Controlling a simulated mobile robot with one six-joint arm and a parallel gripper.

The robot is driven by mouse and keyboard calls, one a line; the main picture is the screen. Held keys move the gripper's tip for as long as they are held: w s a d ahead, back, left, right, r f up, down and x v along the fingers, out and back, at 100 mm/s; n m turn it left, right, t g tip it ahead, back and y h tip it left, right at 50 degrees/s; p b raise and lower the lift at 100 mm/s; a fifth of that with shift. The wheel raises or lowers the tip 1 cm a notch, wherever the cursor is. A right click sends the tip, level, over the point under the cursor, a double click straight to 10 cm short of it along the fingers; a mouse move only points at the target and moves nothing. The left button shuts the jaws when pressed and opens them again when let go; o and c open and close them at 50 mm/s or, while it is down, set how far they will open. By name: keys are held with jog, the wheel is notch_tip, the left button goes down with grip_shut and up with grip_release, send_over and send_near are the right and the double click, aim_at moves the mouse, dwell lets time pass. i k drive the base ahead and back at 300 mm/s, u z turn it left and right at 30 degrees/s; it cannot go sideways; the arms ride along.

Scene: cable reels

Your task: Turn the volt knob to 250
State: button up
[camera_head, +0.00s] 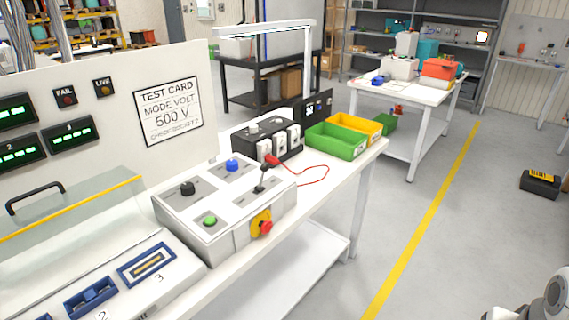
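A grey control box (225,240) stands on the white bench. On its top are a black knob (188,187), a blue knob or button (232,165), a green button (210,220) and a small black lever (261,184). Labels beside them are too small to read, so I cannot tell which one is the volt knob or its setting. A test card (168,112) on the panel behind reads "MODE VOLT 500 V". My gripper is not in view; only a grey-white part of my arm shows at the bottom right corner.
A red emergency stop (267,227) sits on the box's front. A black unit (257,142) with a red cable, plus green (337,140) and yellow (361,127) bins, stand further along the bench. A clear guard (75,215) is at left. The floor at right is mostly free.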

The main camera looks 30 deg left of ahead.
aim_at(232, 165)
jog(key=u, duration=1.8)
